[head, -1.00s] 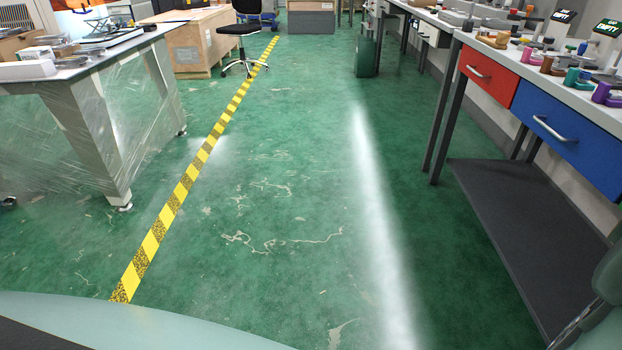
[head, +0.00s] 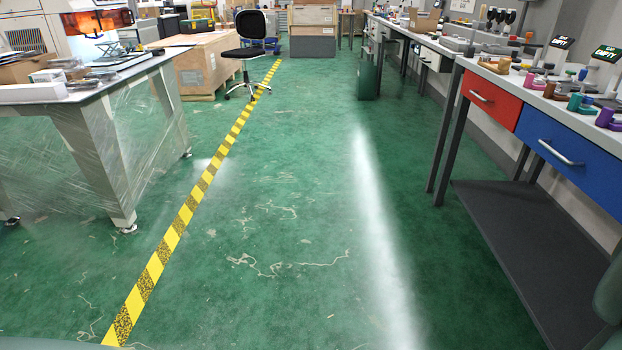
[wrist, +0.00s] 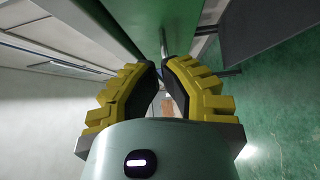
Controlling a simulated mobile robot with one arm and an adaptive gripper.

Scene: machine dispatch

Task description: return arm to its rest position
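My gripper (wrist: 162,75) shows in the wrist view with two yellow ribbed fingers and dark inner pads. The fingertips are apart with a gap between them, and I see nothing held in it. The fingers point toward the green floor and the underside of furniture. In the head view the gripper is not visible; only a small part of my arm shows at the lower right edge.
A workbench with a red drawer (head: 490,98) and a blue drawer (head: 566,153) stands at the right, with a dark lower shelf (head: 525,250). A plastic-wrapped table (head: 110,150) stands left. A black chair (head: 250,45) is ahead. The green floor (head: 290,200) between is clear.

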